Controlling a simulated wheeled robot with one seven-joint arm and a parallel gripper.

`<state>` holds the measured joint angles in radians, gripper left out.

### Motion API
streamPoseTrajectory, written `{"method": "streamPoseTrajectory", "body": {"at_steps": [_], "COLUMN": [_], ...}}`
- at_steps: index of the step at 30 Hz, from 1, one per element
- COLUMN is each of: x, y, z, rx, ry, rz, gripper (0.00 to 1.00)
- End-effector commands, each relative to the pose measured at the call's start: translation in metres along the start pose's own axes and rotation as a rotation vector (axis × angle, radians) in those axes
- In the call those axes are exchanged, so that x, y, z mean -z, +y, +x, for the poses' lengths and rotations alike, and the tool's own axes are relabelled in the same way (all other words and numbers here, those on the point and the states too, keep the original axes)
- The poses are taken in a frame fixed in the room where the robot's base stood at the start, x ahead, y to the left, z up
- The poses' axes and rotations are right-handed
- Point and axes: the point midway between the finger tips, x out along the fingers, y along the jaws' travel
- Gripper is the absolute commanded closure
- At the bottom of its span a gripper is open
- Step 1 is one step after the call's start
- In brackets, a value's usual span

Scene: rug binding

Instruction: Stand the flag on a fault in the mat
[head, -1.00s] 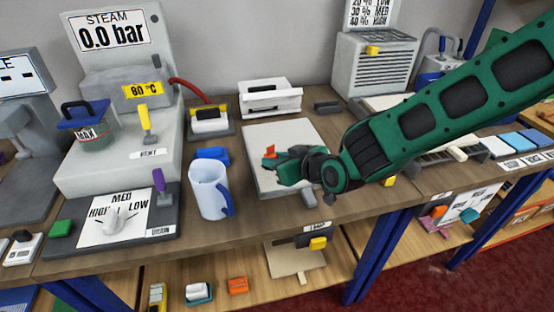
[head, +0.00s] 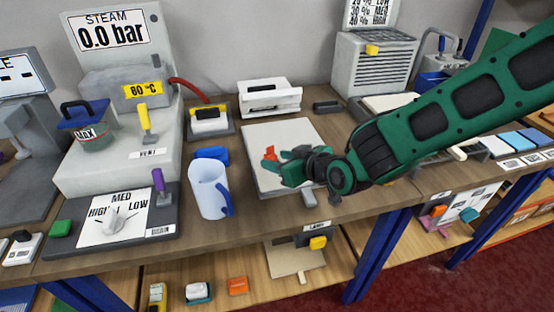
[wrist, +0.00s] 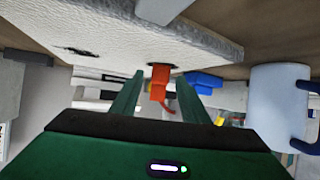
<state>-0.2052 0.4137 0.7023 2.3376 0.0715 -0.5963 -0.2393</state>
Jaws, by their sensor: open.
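The pale mat (head: 285,133) lies on the bench. In the wrist view, where the scene appears upside down, the mat (wrist: 120,35) fills the top and shows a dark ragged fault (wrist: 78,51). The orange flag (wrist: 160,84) meets the mat at a second dark patch, partly hidden by the flag. In the head view the flag (head: 271,153) shows above the mat beside my fingers. My gripper (head: 275,171) is low over the mat's front part. Its fingers (wrist: 158,92) are open, one on each side of the flag, with gaps visible between.
A translucent mug (head: 208,188) with a blue handle stands left of the mat, and a blue block (head: 212,155) is behind it. A white device (head: 268,97) stands behind the mat. The steamer (head: 115,140) is at left. A grey vented box (head: 375,65) stands back right.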

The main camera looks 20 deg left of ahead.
Motion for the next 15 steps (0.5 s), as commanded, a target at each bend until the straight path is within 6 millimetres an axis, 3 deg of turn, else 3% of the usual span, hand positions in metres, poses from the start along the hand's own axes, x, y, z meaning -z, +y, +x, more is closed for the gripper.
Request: {"method": "streamPoseTrajectory", "body": {"at_steps": [15], "x": [0.000], "y": [0.002], "z": [-0.078], "rx": [-0.004], "ry": [0.000], "rz": [-0.001], "gripper": [0.59]}}
